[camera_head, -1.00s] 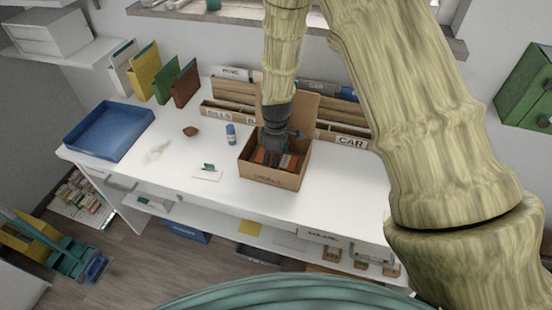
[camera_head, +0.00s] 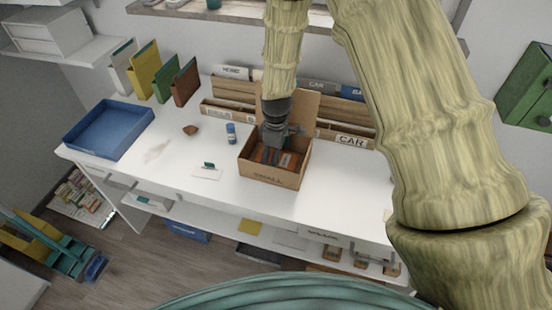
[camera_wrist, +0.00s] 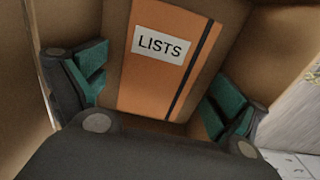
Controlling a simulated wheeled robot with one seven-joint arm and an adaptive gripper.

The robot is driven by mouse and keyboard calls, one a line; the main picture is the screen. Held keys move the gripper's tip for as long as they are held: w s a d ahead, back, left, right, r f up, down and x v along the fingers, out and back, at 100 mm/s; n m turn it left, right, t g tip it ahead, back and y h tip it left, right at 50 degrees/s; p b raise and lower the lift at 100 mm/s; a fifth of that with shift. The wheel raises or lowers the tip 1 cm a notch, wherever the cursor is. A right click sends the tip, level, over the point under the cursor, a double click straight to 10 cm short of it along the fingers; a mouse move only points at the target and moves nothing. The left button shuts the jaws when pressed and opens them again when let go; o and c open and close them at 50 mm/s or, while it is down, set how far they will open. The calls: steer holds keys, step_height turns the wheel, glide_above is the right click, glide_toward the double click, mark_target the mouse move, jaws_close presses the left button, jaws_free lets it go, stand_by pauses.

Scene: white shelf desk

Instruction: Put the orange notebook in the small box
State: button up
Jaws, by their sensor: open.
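The orange notebook (camera_wrist: 165,80) has a white "LISTS" label and a dark elastic band. It lies inside the small cardboard box (camera_head: 262,175), which is marked "SMALL" and stands on the white desk with its rear flap raised. The notebook also shows as an orange patch in the head view (camera_head: 266,157). My gripper (camera_head: 272,154) points down at the box opening. In the wrist view my gripper (camera_wrist: 160,95) is open, with its teal-padded fingers spread on either side of the notebook and apart from it. Part of the notebook is hidden behind my gripper.
A blue tray (camera_head: 78,148) stands at the desk's left end. A blue bottle (camera_head: 231,134), a brown piece (camera_head: 190,130) and a white card (camera_head: 207,172) lie left of the box. A wooden sorter (camera_head: 345,128) stands behind it. The desk to the right is clear.

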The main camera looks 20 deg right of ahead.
step_height(320, 180, up, 11)
steer(key=b, duration=0.2)
steer(key=shift+f, duration=0.15)
stand_by(0.5)
